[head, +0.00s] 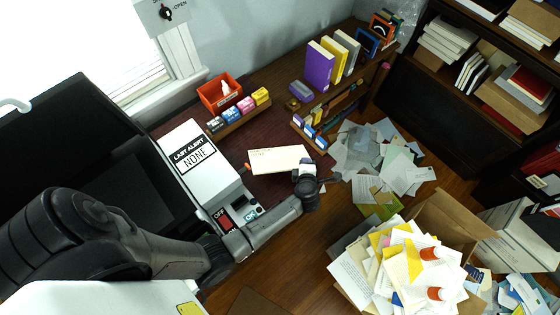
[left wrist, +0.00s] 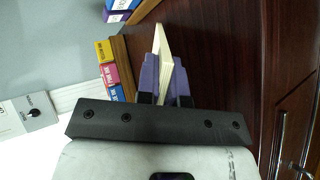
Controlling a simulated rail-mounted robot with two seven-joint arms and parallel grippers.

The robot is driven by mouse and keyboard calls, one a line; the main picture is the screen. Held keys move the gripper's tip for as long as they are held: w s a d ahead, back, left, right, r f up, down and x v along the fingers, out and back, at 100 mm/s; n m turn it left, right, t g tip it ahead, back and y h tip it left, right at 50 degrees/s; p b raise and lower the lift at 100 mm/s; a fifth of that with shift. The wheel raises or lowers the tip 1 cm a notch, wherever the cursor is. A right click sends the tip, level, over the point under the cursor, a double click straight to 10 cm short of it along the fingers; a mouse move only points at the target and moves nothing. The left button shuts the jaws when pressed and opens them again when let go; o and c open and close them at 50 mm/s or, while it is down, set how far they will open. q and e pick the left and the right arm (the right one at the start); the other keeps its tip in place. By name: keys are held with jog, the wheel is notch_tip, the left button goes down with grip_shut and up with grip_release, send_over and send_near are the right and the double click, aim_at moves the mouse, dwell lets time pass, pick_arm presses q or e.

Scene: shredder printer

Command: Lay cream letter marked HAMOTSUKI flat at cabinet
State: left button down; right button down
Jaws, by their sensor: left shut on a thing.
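The cream letter (head: 275,159), with small print near its top left, is held out over the dark reddish desktop in the head view. The print is too small to read. My left gripper (head: 304,170) is shut on its right end. In the left wrist view the letter (left wrist: 164,52) stands nearly edge-on between the purple pads of my left gripper (left wrist: 165,80). Whether it touches the desk I cannot tell. A dark wooden cabinet front with a handle (left wrist: 292,135) shows at the right of the left wrist view. My right gripper is not in view.
A white machine (head: 195,165) labelled LAST ALERT NONE stands left of the letter. An orange bin (head: 212,98) and small colored boxes (head: 245,105) sit behind. Papers litter the floor by an overfull box (head: 440,215). A dark bookcase (head: 430,100) stands right.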

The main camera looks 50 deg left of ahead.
pick_arm(q)
jog(key=c, duration=1.4)
grip_release()
jog(key=shift+s+d+r+p, duration=0.3)
jog(key=shift+r+p, duration=0.15)
jog(key=shift+p, duration=0.1)
jog(key=p+v, duration=0.3)
jog(key=v, duration=0.1)
jog(key=shift+s+d+r, duration=0.2)
jog(key=shift+s, duration=0.1)
jog(key=shift+p+v, duration=0.8)
jog(key=shift+v, duration=0.2)
jog(key=shift+d+f, duration=0.1)
jog(key=shift+f, duration=0.05)
